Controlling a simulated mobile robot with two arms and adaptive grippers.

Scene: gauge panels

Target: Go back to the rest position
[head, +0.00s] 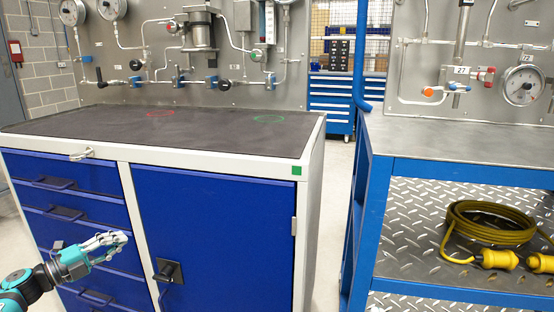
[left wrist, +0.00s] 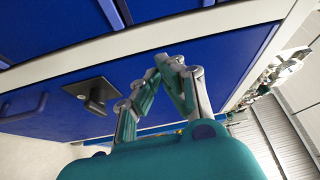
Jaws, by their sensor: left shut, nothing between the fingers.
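My left gripper (head: 122,238) is at the lower left of the head view, in front of the blue drawers of the workbench. Its fingers point right, toward the blue cabinet door. In the left wrist view the left gripper (left wrist: 168,60) has its fingertips together with nothing between them. The blue cabinet door (head: 215,225) looks closed, and its black handle (head: 168,271) is right of and a little below the fingertips. The handle also shows in the left wrist view (left wrist: 95,92), left of the fingers. My right gripper is not in view.
The workbench (head: 130,124) has a bare dark top with faint red and green rings. A gauge panel (head: 150,60) stands behind it. At the right is a blue-framed bench (head: 440,137) with a yellow cable (head: 490,222) on its shelf. Floor shows between the benches.

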